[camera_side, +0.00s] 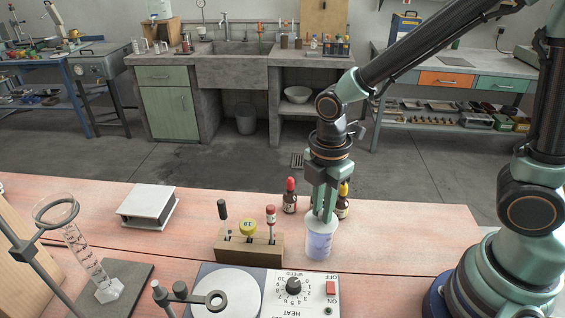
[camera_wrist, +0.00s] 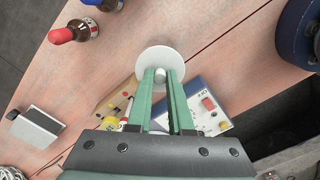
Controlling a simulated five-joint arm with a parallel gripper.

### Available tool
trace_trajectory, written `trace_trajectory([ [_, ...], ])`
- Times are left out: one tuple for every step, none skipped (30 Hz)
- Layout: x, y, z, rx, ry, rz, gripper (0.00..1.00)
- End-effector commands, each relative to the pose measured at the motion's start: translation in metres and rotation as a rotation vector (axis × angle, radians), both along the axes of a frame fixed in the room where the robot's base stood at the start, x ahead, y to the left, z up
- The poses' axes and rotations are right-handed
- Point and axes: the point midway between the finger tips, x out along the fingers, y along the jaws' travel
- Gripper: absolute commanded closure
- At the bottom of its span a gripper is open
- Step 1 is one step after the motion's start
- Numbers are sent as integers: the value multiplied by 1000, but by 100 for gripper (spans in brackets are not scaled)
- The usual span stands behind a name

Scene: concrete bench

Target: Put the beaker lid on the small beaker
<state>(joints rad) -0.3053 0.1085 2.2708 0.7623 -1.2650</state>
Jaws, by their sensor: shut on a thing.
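My gripper (camera_side: 325,214) is at the top of the small beaker (camera_side: 320,245), which stands on the bench behind the hotplate and holds something bluish-purple. In the wrist view my gripper (camera_wrist: 161,76) is shut on the knob of the beaker lid (camera_wrist: 164,54), a round white disc. The lid hides the beaker in that view. In the side view the fingers cover much of the beaker's top, and I cannot tell whether the lid rests on the rim or is just above it.
A wooden rack (camera_side: 248,250) with several tools is left of the beaker. A hotplate stirrer (camera_side: 296,290) is in front. Dropper bottles with red (camera_side: 290,196) and yellow (camera_side: 343,200) tops stand behind. A white box (camera_side: 148,206) lies further left.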

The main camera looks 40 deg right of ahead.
Motion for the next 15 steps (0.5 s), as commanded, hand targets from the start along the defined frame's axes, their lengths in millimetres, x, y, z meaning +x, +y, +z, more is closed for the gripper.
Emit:
trace_trajectory([
  [0, 0, 0, 0, 0, 0, 100],
  [0, 0, 0, 0, 0, 0, 100],
  [0, 0, -1, 0, 0, 0, 100],
  [0, 0, -1, 0, 0, 0, 100],
  [0, 0, -2, 0, 0, 0, 100],
  [0, 0, -2, 0, 0, 0, 100],
  [0, 0, -3, 0, 0, 0, 100],
  [0, 0, -3, 0, 0, 0, 100],
  [0, 0, -4, 0, 0, 0, 100],
  [0, 0, -4, 0, 0, 0, 100],
  [0, 0, -4, 0, 0, 0, 100],
  [0, 0, -4, 0, 0, 0, 100],
  [0, 0, -4, 0, 0, 0, 100],
  [0, 0, -4, 0, 0, 0, 100],
  [0, 0, -4, 0, 0, 0, 100],
])
